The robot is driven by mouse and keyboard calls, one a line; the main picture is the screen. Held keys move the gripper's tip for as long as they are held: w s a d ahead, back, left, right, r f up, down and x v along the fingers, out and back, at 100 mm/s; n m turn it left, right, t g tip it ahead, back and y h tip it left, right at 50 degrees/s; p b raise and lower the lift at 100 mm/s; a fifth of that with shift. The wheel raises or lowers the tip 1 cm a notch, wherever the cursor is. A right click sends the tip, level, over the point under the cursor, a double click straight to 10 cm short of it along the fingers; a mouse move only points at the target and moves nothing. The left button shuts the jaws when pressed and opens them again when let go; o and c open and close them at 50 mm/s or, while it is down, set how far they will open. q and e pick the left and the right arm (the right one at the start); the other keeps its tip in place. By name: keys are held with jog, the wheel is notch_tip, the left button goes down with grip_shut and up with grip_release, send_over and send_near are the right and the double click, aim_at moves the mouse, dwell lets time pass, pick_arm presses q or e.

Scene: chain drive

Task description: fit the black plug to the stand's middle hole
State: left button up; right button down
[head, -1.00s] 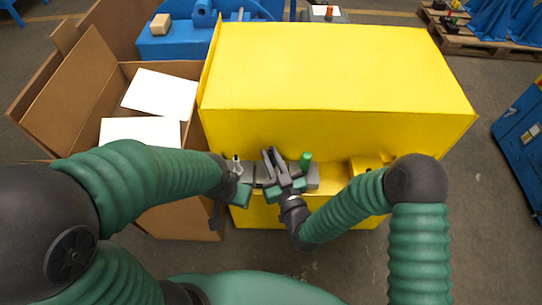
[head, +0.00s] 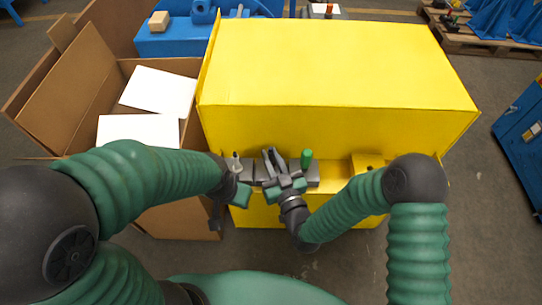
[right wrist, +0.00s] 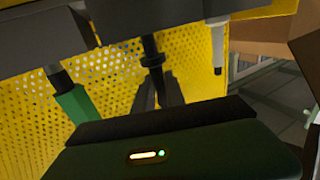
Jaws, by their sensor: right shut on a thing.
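The grey stand (head: 311,173) sits on the yellow ledge in front of the big yellow block. A green plug (head: 306,158) stands at its right end and a pale grey plug (head: 236,164) at its left end. My right gripper (head: 271,158) is over the middle of the stand. In the right wrist view its fingers (right wrist: 158,90) are shut on the black plug (right wrist: 151,50), which lines up with the middle of the stand (right wrist: 188,20). I cannot tell how deep the plug sits. My left gripper (head: 230,192) is by the stand's left end; its jaws are unclear.
The yellow block (head: 340,65) rises right behind the stand. An open cardboard box (head: 85,100) with white sheets stands at the left. A yellow bracket (head: 366,163) is on the ledge at the right. My two arms are close together around the stand.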

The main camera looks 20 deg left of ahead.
jog(key=shift+f+b, duration=1)
jog(key=shift+f, duration=0.2)
jog(key=c, duration=1.3)
grip_release()
jog(key=v, duration=1.2)
jog(key=shift+f, duration=0.15)
